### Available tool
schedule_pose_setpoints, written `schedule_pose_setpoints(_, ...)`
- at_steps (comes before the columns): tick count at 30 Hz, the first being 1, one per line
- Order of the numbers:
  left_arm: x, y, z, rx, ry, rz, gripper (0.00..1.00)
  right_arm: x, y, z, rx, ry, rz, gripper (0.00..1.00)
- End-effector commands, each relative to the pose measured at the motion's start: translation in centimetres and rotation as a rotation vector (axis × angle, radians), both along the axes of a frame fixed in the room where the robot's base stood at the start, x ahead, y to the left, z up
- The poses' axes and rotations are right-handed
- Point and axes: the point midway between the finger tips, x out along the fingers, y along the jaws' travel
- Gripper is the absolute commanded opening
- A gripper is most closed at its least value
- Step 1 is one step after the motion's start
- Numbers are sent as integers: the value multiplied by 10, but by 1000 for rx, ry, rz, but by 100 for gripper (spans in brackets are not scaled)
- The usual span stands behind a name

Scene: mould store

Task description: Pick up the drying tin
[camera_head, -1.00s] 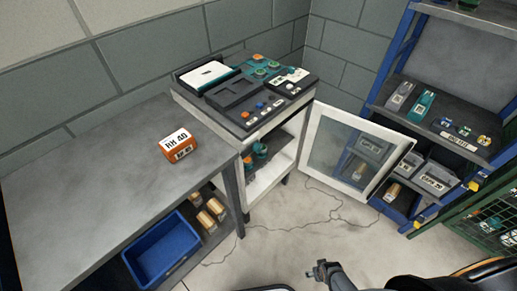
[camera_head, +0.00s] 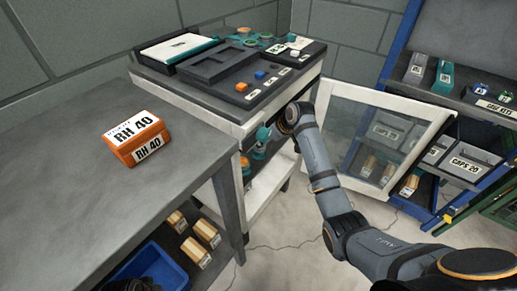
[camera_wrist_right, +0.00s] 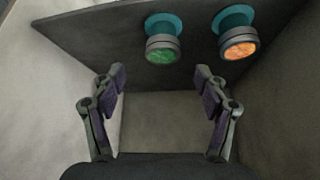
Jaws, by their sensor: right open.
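Two teal tins with dark ribbed lids and round windows show in the right wrist view. One has a green window (camera_wrist_right: 165,55), the other an orange window (camera_wrist_right: 239,47). I cannot tell which the task means. My right gripper (camera_wrist_right: 160,80) is open, with nothing between its fingers. The green tin is beyond the gap between the fingertips, the orange tin further right. In the head view my right arm reaches to the white cabinet's open front. A teal tin (camera_head: 262,134) shows partly there, and the fingers are hard to make out.
The cabinet door (camera_head: 378,140) stands open to the right of my arm. An orange box marked RH 40 (camera_head: 136,137) stands on the grey bench (camera_head: 60,200). A blue bin (camera_head: 165,268) is below. Shelving (camera_head: 470,100) stands at the right.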

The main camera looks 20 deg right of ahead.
Motion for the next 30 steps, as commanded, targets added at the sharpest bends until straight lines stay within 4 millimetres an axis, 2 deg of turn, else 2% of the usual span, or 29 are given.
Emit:
schedule_pose_setpoints(4,-1,-1,1,-3,-3,-1,40,2,2,-6,1,1,0,74)
schedule_pose_setpoints(7,-1,-5,-3,-16,-25,-6,40,8,9,-22,4,2,0,74)
schedule_pose_setpoints(9,1,-8,-13,-28,-59,-7,40,13,13,-34,2,1,-1,74)
schedule_pose_setpoints(12,3,-10,-19,-41,-91,-8,40,20,16,-43,2,1,-1,74)
schedule_pose_setpoints(21,6,-12,-19,-47,-110,-8,40,23,17,-46,0,0,-1,72)
schedule_pose_setpoints(30,6,-12,-19,-47,-110,-8,40,23,17,-46,0,0,-2,32)
